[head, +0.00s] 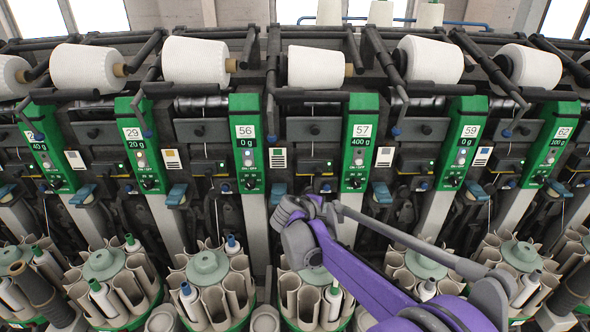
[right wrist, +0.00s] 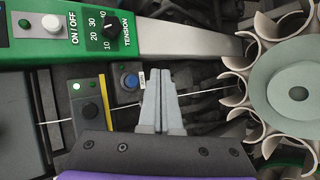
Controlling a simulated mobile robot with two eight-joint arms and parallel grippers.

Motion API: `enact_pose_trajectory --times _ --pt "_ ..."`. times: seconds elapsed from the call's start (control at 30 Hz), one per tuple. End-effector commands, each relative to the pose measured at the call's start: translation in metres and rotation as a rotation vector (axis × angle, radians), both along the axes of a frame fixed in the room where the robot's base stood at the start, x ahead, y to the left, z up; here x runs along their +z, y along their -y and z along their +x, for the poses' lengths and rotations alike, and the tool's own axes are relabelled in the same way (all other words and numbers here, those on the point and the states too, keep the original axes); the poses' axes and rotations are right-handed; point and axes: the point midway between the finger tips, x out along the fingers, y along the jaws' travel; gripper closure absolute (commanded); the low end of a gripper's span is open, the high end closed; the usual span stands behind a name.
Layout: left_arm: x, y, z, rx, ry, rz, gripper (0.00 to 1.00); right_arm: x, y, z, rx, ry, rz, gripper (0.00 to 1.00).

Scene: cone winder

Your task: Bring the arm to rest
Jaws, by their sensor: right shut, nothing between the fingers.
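My right arm (head: 352,270) reaches in from the lower right of the head view, with its wrist end in front of the winding units marked 56 and 57. My right gripper (right wrist: 160,80) shows in the right wrist view with its grey fingers together and nothing between them. It points at the machine face, beside a blue button (right wrist: 130,81) and a yellow-marked panel (right wrist: 91,112). In the head view the fingers are hidden or too small to make out. My left arm and gripper are not in view.
Green winding-unit panels (head: 247,145) stand in a row, with white cones (head: 316,67) above. Round bobbin magazines (head: 208,270) line the front below. In the wrist view, a magazine (right wrist: 296,95) is close on the right, and a white thread (right wrist: 205,91) runs near the fingers.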

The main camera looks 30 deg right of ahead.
Motion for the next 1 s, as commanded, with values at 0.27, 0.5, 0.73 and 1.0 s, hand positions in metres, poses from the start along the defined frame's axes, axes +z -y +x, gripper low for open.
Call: enact_pose_trajectory --times 0.27,0.5,0.73,1.0 --pt "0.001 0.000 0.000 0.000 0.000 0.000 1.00 0.001 -0.008 -0.009 -0.005 0.013 0.035 1.00" --pt "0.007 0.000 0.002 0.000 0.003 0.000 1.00 -0.009 -0.080 -0.086 -0.062 0.119 0.348 1.00" --pt "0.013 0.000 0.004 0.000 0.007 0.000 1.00 -0.040 -0.167 -0.181 -0.163 0.206 0.739 1.00" --pt "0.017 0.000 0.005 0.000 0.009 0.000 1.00 -0.073 -0.232 -0.253 -0.268 0.241 1.049 1.00"
